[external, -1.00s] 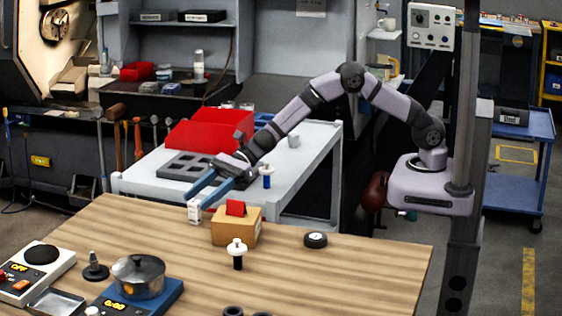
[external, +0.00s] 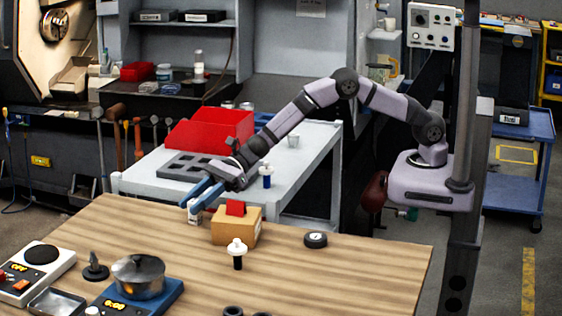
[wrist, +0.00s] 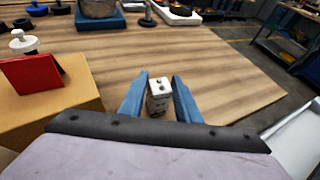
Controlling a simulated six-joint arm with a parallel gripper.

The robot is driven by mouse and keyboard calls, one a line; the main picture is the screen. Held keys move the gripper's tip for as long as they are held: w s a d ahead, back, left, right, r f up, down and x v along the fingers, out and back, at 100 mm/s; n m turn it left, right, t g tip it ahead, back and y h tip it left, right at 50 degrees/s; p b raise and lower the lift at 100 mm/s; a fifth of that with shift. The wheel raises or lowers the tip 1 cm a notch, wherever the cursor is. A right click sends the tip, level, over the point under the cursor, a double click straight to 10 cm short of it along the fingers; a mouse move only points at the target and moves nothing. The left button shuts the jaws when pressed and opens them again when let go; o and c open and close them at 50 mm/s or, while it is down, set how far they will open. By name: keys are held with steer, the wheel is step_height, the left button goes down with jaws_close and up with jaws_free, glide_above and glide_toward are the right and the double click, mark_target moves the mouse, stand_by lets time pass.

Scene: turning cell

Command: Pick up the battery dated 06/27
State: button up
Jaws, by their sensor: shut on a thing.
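A small white block-shaped battery (wrist: 159,94) with two dark terminals on top stands upright between the blue fingers of my gripper (wrist: 158,97) in the wrist view. My gripper is shut on it. In the external view the battery (external: 194,217) shows just below the fingertips of my gripper (external: 187,207), at the far left part of the wooden table. Any date print on it is too small to read, and part of its body is hidden by the fingers.
A cardboard-coloured box (external: 236,228) with a red card stands close right of the battery. A pot (external: 138,276) sits on a blue scale. Wood left of the battery is clear.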

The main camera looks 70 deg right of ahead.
mark_target(194, 201)
step_height(194, 201, up, 10)
steer(key=shift+r+b, duration=0.1)
steer(key=shift+b, duration=0.25)
steer(key=shift+s, duration=0.1)
